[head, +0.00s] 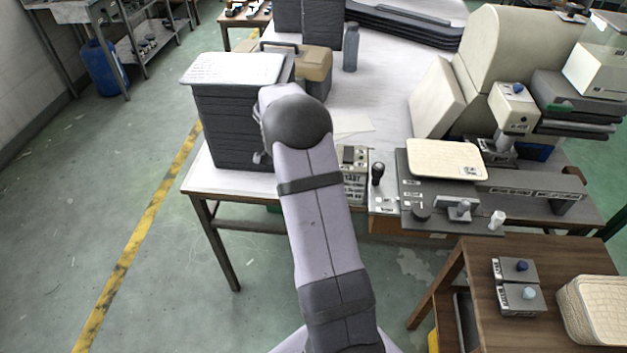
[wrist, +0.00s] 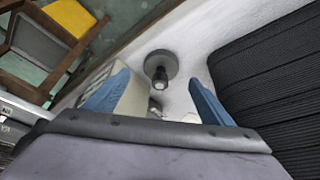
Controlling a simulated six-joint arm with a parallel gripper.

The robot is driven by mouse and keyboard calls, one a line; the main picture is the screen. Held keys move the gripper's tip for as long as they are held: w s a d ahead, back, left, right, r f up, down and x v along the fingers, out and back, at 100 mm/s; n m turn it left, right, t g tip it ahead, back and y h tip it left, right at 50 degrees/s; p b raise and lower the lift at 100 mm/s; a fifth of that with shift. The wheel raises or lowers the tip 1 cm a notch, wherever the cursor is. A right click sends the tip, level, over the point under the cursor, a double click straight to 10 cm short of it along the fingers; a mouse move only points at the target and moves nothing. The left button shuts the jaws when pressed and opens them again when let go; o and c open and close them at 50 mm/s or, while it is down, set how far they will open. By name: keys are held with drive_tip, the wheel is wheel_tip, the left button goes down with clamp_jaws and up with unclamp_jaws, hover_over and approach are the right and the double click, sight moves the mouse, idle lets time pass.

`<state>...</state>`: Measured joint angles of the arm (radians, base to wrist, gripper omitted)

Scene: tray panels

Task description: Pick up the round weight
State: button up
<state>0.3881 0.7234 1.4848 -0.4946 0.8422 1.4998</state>
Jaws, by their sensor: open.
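The round weight (wrist: 161,64) shows in the wrist view as a dark grey round disc with a knob-like post on it. It rests on the white tabletop, upper centre. My gripper (wrist: 158,79) is open, with one blue finger to the left and one to the right of the weight's post in the picture. Nothing is held, and I cannot tell how far above the weight the fingers are. In the head view my own arm covers the gripper, and I cannot make out the weight there.
A dark ribbed stack (wrist: 275,75) stands right of the fingers; in the head view a stack (head: 235,125) stands left of my arm. A cream control box (wrist: 128,103) is close to the left finger. A lever panel (head: 383,192) and a grey bottle (head: 351,47) stand on the table.

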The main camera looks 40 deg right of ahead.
drive_tip(key=shift+p+x, duration=1.05)
drive_tip(key=shift+x, duration=1.6)
drive_tip(key=shift+w+a, duration=0.1)
drive_tip(key=shift+w, duration=0.05)
drive_tip(key=c, duration=1.6)
drive_tip(key=shift+r, duration=0.2)
wheel_tip(320, 180, up, 28)
drive_tip(key=b, duration=0.2)
drive_tip(key=shift+f, duration=0.2)
